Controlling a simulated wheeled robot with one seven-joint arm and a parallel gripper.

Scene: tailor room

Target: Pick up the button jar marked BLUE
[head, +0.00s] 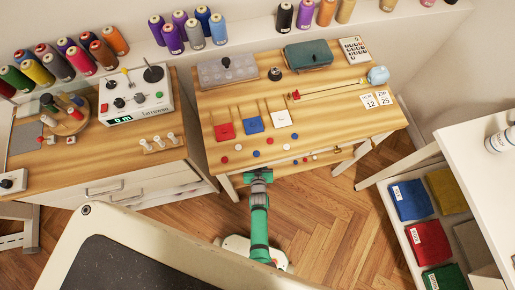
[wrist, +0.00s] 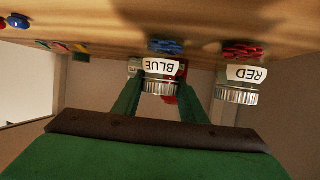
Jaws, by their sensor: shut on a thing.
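In the wrist view the picture is upside down. The button jar marked BLUE (wrist: 160,68) has a white label, a ridged metal lid and blue buttons at its base. The two green fingers of my gripper (wrist: 158,92) lie on either side of it, shut on it. In the head view my gripper (head: 262,174) is at the front edge of the wooden table (head: 350,120); I cannot make out the jar there. I cannot tell whether the jar is clear of the wood.
A jar marked RED (wrist: 240,84), with red buttons, stands close beside the BLUE jar. A drawer of folded cloth (head: 410,200) stands at right. Floor (head: 335,210) is open in front.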

